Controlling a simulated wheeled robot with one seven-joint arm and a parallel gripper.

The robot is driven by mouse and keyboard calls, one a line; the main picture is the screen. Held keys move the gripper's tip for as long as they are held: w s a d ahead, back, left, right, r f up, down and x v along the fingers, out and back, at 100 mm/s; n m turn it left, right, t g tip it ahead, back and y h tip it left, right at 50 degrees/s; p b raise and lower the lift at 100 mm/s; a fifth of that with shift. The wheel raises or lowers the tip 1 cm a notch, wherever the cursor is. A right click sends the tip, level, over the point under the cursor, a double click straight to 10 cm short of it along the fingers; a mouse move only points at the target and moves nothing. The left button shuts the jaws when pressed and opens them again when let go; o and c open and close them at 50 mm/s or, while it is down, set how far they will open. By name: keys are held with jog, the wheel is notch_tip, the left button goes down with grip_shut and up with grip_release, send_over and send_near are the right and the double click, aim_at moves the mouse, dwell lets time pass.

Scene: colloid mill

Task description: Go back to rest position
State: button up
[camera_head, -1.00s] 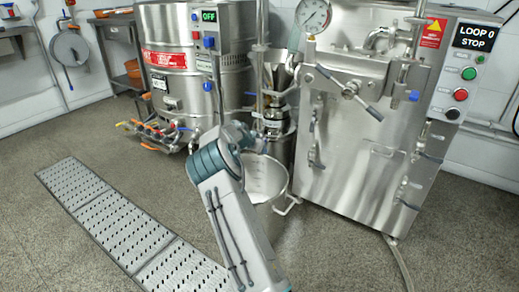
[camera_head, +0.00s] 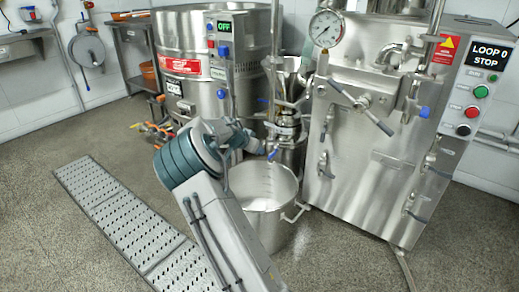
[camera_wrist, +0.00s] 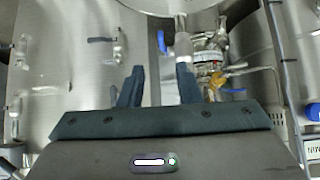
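My gripper (camera_wrist: 160,82) shows in the wrist view with its two dark fingers apart and nothing visible held between them. In the wrist view it points toward steel equipment with a pipe and blue-handled valves behind the fingers. In the head view my arm is bent in front of the left steel tank, and its end lies near the upper left of a steel bucket (camera_head: 279,222). The fingers are too small to make out there. The bucket stands on the floor with white content inside. The steel mill unit with a funnel (camera_head: 287,92) stands behind it.
A large steel cabinet (camera_head: 365,160) with a gauge, levers and a "LOOP 0 STOP" panel (camera_head: 481,60) stands at right. A steel tank (camera_head: 184,40) with an "OFF" display stands at left. A floor grate (camera_head: 112,210) and bare floor lie at front left.

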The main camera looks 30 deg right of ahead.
jog(key=shift+a+r, duration=0.1)
dwell(0.4)
jog(key=s+a+r+n+y+p, duration=0.2)
jog(key=s+a+r+p, duration=0.2)
jog(key=s+r+p, duration=0.4)
jog(key=s+a+r+n+y+p, duration=0.15)
jog(key=s+a+r+p, duration=0.35)
jog(key=r, duration=0.6)
jog(key=s+a+r+n+y+p, duration=0.1)
jog(key=s+a+r+y+p, duration=0.2)
jog(key=s+r+p, duration=0.5)
jog(key=s+a+r+n+y+p, duration=0.1)
jog(key=s+a+r+n+p, duration=0.3)
jog(key=s+r, duration=0.4)
jog(key=s+a+r+n+g+p, duration=0.1)
jog(key=s+a+r+n+p, duration=0.3)
jog(key=s, duration=0.9)
notch_tip(320, 180, up, 4)
jog(key=a+p, duration=0.2)
jog(key=p, duration=0.3)
jog(key=shift+s+a+y, duration=0.2)
jog(key=shift+s+y, duration=0.05)
jog(key=shift+y, duration=0.1)
